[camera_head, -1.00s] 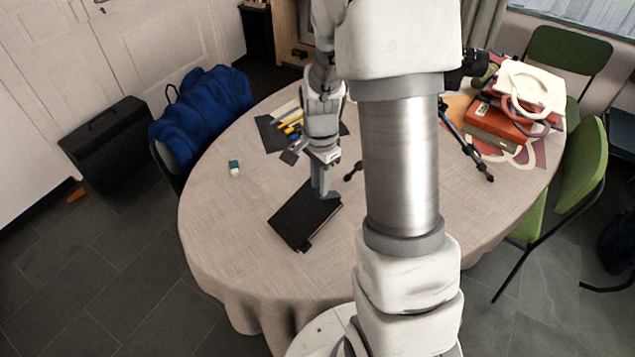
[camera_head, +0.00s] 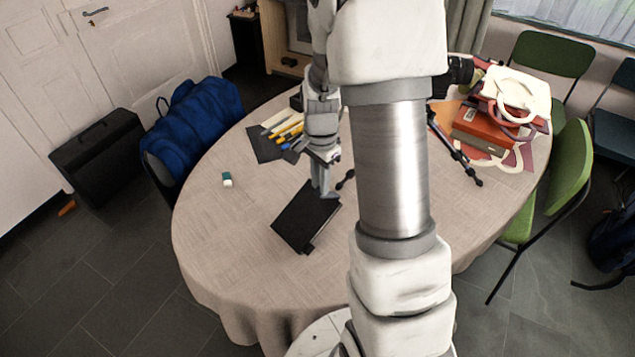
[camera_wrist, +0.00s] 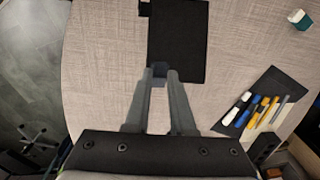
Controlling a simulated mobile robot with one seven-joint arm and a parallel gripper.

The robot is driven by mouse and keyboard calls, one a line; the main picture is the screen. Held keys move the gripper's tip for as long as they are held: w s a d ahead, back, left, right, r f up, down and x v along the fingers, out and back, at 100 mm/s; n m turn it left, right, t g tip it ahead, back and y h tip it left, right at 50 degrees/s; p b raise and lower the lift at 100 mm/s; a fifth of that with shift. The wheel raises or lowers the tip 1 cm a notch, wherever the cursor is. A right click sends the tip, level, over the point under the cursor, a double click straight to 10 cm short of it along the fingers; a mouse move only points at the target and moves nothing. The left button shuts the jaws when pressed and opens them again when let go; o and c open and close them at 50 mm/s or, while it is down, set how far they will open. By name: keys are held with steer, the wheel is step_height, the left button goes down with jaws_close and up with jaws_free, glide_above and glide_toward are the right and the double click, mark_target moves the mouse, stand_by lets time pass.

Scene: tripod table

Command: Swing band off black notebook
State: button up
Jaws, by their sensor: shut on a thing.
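The black notebook (camera_head: 302,220) lies on the round table, in front of my gripper (camera_head: 322,192). In the wrist view the notebook (camera_wrist: 180,38) shows from above, and my gripper (camera_wrist: 161,72) has its fingertips together at the notebook's near edge, towards its left corner. The fingers are shut on a thin piece there, which looks to be the notebook's band; the fingertips hide most of it. The band cannot be told apart from the black cover. A small dark tab (camera_wrist: 144,8) sticks out at the notebook's far left edge.
The cloth-covered table (camera_head: 225,255) is clear left of the notebook. A green-and-white eraser (camera_head: 227,180) stands to the left. A dark pouch with pens (camera_head: 283,135) lies behind. A tripod leg (camera_head: 458,160) and a red box (camera_head: 482,128) are to the right.

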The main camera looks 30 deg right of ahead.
mark_target(329, 194)
steer(key=shift+w+d+r, duration=0.1)
steer(key=shift+d+r, duration=0.1)
steer(key=shift+d, duration=0.05)
steer(key=shift+w+d+r+p, duration=0.15)
steer(key=shift+d+r+p, duration=0.2)
steer(key=shift+d, duration=0.2)
steer(key=shift+w+d+r+p, duration=0.15)
steer(key=shift+d+r+p, duration=0.15)
steer(key=shift+d, duration=0.2)
steer(key=shift+r, duration=0.1)
steer(key=shift+w+d+r, duration=0.15)
steer(key=shift+d+r, duration=0.1)
steer(key=shift+d, duration=0.3)
steer(key=o, duration=1.1)
steer(key=shift+c, duration=0.2)
steer(key=shift+r+p, duration=0.1)
steer(key=shift+p, duration=0.2)
